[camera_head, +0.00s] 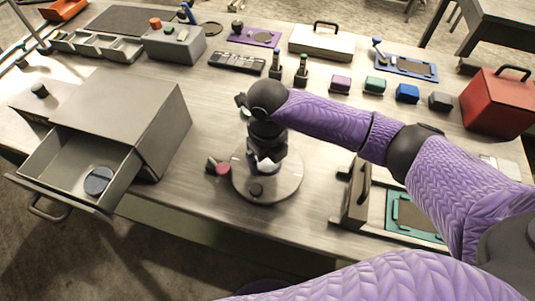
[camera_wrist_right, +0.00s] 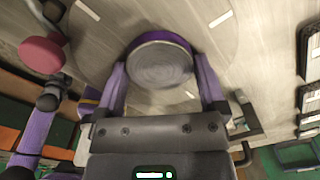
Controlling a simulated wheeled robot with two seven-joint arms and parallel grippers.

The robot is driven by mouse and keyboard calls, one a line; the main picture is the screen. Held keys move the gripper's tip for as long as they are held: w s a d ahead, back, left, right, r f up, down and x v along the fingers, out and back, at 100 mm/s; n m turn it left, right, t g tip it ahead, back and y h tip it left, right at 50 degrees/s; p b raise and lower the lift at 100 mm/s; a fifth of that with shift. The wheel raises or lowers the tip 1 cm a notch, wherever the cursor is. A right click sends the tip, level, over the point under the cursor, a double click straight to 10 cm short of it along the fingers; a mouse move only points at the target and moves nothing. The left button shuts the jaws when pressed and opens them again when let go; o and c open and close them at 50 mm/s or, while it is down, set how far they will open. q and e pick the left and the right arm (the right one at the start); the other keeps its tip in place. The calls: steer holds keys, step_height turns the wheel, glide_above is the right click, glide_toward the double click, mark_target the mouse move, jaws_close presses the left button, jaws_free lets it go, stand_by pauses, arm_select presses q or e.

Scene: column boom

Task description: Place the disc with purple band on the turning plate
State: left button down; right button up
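The turning plate (camera_head: 285,187) is a pale round plate near the table's front middle; a small dark knob (camera_head: 256,190) shows at its near side. Its pale surface also fills the top of the right wrist view (camera_wrist_right: 215,50). My right gripper (camera_head: 265,163) is over the plate, pointing down. In the right wrist view, the disc with purple band (camera_wrist_right: 160,62) sits between the two purple fingers, which touch its sides. Its grey top faces the camera. I cannot tell whether its underside touches the plate. The head view hides the disc behind the gripper. My left gripper is not in view.
A pink knob (camera_head: 223,168) stands just left of the plate. An open drawer (camera_head: 60,183) with a dark disc (camera_head: 98,181) is at the left. A teal-lined tray (camera_head: 405,215) is at the right. Coloured blocks (camera_head: 375,85) and a red box (camera_head: 498,105) stand farther back.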

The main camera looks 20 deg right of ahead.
mark_target(267, 160)
steer(key=shift+o, duration=0.3)
steer(key=shift+r, duration=0.1)
step_height(267, 160, up, 12)
steer(key=p, duration=0.4)
